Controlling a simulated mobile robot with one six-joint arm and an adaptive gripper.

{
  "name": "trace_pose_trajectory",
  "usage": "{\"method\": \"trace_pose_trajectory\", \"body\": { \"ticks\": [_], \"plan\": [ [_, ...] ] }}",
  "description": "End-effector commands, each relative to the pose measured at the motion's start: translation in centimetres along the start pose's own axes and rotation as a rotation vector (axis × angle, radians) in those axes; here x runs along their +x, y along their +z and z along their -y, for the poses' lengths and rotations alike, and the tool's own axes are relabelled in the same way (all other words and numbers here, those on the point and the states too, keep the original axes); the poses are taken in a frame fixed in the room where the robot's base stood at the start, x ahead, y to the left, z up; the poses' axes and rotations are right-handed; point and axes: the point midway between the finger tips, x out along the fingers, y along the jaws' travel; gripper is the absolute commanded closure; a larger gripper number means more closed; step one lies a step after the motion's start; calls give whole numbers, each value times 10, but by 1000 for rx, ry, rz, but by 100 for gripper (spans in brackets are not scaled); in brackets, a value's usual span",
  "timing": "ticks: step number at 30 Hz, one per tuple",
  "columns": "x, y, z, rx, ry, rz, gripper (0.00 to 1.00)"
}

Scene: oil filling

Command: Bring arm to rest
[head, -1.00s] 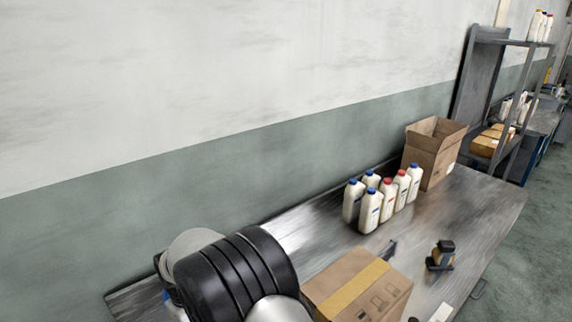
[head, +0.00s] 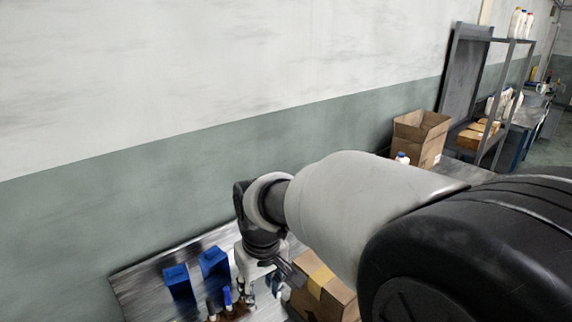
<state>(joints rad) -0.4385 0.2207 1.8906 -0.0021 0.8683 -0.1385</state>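My arm reaches from the lower right across the middle of the head view, over the metal table (head: 150,292). Its wrist bends down above the table. My gripper (head: 291,273) seems to be the small dark part below the wrist, left of the closed cardboard box (head: 325,285). It is small and partly hidden, so I cannot tell whether it is open or shut, or whether it holds anything.
Two blue containers (head: 178,282) and several small items stand on the table's left part. An open cardboard box (head: 420,135) stands at the back right, with a blue-capped bottle (head: 402,158) beside it. A metal shelf (head: 508,95) stands beyond.

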Motion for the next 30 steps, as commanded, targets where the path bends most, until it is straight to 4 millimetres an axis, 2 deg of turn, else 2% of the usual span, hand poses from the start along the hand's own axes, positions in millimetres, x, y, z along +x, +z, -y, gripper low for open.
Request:
{"method": "trace_pose_trajectory", "body": {
  "ticks": [1,3,7,11,15,18,21,24,30],
  "plan": [
    [-18,21,-15,52,11,-27,62],
    [-37,50,-30,118,24,-52,62],
    [-64,107,-50,237,51,-101,62],
    [-77,165,-59,355,81,-149,62],
    [-77,219,-59,463,111,-193,62],
    [-74,244,-56,516,127,-216,62],
    [-70,259,-54,549,137,-229,62],
    [-69,265,-53,564,142,-234,62],
    [-69,265,-53,564,142,-234,62]
  ]
}}
